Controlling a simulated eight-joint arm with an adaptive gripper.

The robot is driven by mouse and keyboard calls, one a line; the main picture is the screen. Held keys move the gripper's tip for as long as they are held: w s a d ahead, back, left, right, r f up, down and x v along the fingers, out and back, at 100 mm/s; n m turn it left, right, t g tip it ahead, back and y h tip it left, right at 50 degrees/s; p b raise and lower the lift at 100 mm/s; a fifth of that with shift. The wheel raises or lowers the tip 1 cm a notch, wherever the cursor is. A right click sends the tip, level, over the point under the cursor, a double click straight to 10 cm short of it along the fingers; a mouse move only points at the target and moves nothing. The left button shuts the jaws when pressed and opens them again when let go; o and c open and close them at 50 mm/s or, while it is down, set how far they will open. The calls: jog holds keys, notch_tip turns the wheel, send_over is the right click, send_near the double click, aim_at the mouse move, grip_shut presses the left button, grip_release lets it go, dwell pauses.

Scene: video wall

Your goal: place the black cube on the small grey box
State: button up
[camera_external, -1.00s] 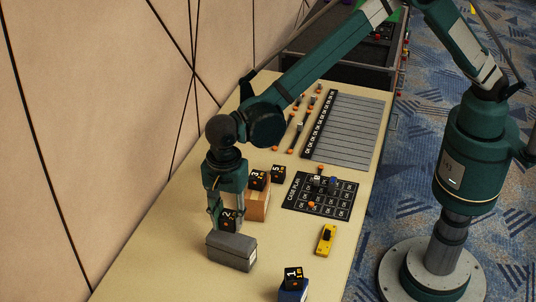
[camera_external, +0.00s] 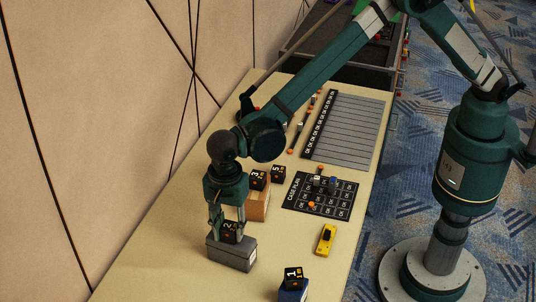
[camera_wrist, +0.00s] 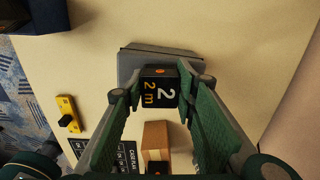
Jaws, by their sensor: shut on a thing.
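The black cube marked 2 (camera_external: 229,232) is between the fingers of my gripper (camera_external: 227,228), which is shut on it. In the wrist view the cube (camera_wrist: 159,92) sits between both fingertips (camera_wrist: 160,97). The small grey box (camera_external: 232,256) stands on the table directly below the cube in the external view. In the wrist view the grey box (camera_wrist: 135,65) shows behind the cube, partly covered by it. The cube is at the top of the box; I cannot tell whether it touches.
A wooden block (camera_external: 258,206) stands close behind my gripper, with black cubes marked 3 (camera_external: 258,180) and 5 (camera_external: 278,174) nearby. A cube marked 1 (camera_external: 292,277) sits on a blue box (camera_external: 293,292). A yellow device (camera_external: 326,239) and a case plan board (camera_external: 320,194) lie to the right.

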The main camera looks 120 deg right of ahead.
aim_at(230, 227)
jog(key=shift+f, duration=0.15)
jog(key=o, duration=0.9)
notch_tip(230, 227, up, 12)
jog(key=shift+r+p, duration=0.15)
jog(key=shift+p, duration=0.15)
dwell(0.4)
jog(key=shift+r, duration=0.1)
dwell(0.4)
